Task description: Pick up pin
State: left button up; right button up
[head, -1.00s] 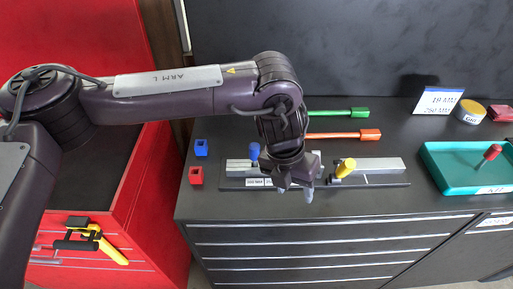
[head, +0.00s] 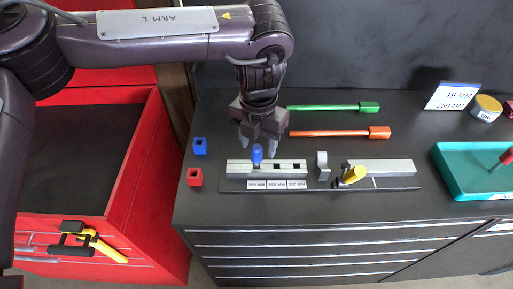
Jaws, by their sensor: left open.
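A blue-knobbed pin (head: 257,154) stands upright in a grey slotted block (head: 293,169) with several white labels along its front. My left gripper (head: 258,146) points down, open and empty, with its fingertips just behind and around the level of the blue knob in the picture. I cannot tell whether they touch it. A yellow-knobbed piece (head: 354,174) leans at the right part of the same fixture. A red-knobbed piece (head: 507,156) lies in the teal tray at the right. My right gripper is not in view.
Green (head: 330,107) and orange (head: 340,133) rods lie behind the fixture. Blue (head: 199,146) and red (head: 195,177) hollow blocks sit at left. A card (head: 452,96) and teal tray (head: 462,190) are at right. A red cart (head: 140,200) stands left. The bench front is clear.

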aim_at(257, 157)
pick_arm(q)
jog(key=f+p, duration=0.2)
jog(key=f, duration=0.1)
jog(key=shift+s+a, duration=0.15)
jog(key=shift+a, duration=0.05)
jog(key=shift+w+f+p, duration=0.2)
jog(key=shift+f+p, duration=0.3)
jog(key=shift+f, duration=0.9)
jog(key=c, duration=0.9)
jog(key=shift+c, duration=1)
grip_shut()
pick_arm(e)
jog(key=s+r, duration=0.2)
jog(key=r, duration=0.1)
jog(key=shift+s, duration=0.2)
